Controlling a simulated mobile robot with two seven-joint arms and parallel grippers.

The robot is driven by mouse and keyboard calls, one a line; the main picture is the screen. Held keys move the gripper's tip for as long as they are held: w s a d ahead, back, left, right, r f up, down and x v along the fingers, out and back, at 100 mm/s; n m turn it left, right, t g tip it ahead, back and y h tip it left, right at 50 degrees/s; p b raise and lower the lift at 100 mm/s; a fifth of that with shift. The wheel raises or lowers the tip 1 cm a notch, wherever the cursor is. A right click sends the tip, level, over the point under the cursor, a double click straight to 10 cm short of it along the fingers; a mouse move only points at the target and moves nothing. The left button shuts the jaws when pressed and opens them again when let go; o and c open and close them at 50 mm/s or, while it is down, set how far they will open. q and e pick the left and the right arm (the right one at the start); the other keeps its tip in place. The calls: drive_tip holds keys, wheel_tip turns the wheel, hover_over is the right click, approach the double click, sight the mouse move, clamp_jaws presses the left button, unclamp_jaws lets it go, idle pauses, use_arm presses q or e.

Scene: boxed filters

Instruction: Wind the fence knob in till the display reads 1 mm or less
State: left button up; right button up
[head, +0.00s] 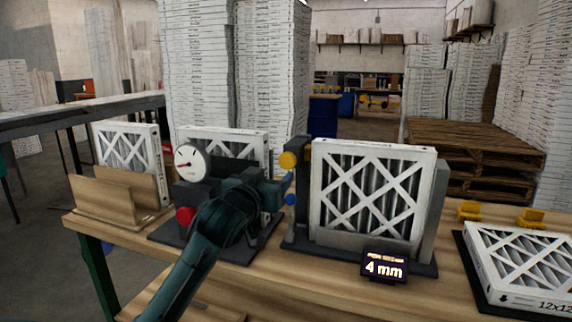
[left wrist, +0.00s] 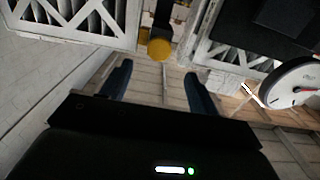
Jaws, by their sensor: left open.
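The yellow fence knob (head: 289,160) sits on a dark post at the left side of the fence fixture (head: 300,240), which holds an upright white-framed filter (head: 370,195). The display (head: 385,266) in front reads 4 mm. My left gripper (head: 289,188) is open and empty, its blue fingertips just below the knob in the head view. In the left wrist view the knob (left wrist: 159,47) shows just beyond the gap between the two spread fingers (left wrist: 158,72). The knob looks apart from the fingers. My right gripper is not in view.
A gauge with a white dial (head: 190,163) and a red knob (head: 185,215) stand close beside my left arm. A wooden holder (head: 105,200) with a filter is at the left. Another filter (head: 525,265) lies at the right, near yellow blocks (head: 530,217).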

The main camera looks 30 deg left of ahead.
sight(286, 163)
use_arm(q)
drive_tip(key=p+x, duration=0.1)
drive_tip(key=x, duration=0.8)
drive_tip(key=shift+w, duration=0.3)
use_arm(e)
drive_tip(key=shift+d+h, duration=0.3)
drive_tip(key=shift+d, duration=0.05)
use_arm(q)
drive_tip(key=shift+c, duration=0.5)
drive_tip(key=c, duration=0.9)
drive_tip(key=shift+o, duration=0.2)
drive_tip(key=shift+p, duration=0.3)
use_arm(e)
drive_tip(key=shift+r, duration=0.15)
